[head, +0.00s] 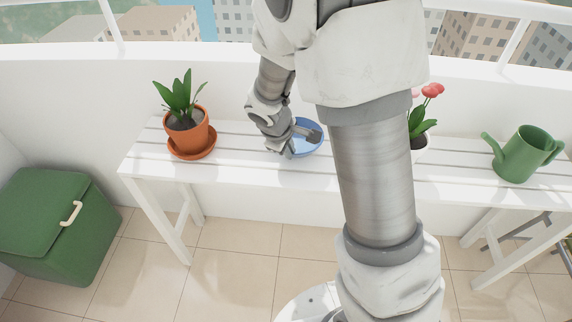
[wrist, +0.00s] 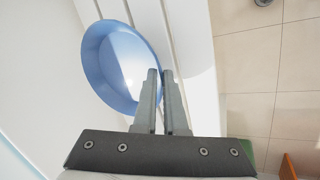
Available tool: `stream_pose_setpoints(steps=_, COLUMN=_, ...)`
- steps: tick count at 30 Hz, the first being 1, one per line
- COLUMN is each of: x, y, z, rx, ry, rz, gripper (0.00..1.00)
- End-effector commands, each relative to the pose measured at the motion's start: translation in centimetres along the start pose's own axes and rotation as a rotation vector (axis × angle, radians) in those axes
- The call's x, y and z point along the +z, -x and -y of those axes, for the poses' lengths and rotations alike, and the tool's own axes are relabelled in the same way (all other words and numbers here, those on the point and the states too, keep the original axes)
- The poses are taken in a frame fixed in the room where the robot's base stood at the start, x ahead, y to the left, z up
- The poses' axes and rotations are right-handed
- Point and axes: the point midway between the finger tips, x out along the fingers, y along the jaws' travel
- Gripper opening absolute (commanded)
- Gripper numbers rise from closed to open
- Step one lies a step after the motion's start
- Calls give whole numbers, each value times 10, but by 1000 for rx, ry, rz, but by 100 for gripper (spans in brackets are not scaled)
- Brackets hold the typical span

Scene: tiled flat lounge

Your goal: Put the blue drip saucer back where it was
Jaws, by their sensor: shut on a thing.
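The blue drip saucer (head: 303,149) is at the white slatted bench (head: 250,165), right of the orange pot. It also shows in the wrist view (wrist: 108,68), a round shallow dish, at the upper left of the fingers. My gripper (head: 305,139) is shut on the saucer's rim; the fingers (wrist: 160,75) are close together there in the wrist view. I cannot tell whether the saucer touches the bench slats or is just above them. My arm hides part of the bench to its right.
An orange pot with a green plant (head: 187,131) stands in an orange saucer (head: 194,152) on the left. A red-flowered plant (head: 423,115) in a white pot, partly hidden, and a green watering can (head: 523,155) stand right. A green box (head: 55,220) is on the tiled floor.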

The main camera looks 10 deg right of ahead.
Motion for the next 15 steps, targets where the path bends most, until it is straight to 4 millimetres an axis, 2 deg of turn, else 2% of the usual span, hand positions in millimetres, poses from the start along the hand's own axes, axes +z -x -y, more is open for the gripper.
stream_pose_setpoints(steps=5, x=-9, y=-6, z=6, rx=1, ry=-1, rz=0, gripper=0)
stream_pose_setpoints(steps=12, x=-8, y=-37, z=20, rx=-1, ry=2, rz=3, gripper=0)
stream_pose_setpoints(steps=15, x=-8, y=-41, z=22, rx=0, ry=0, rz=0, gripper=0)
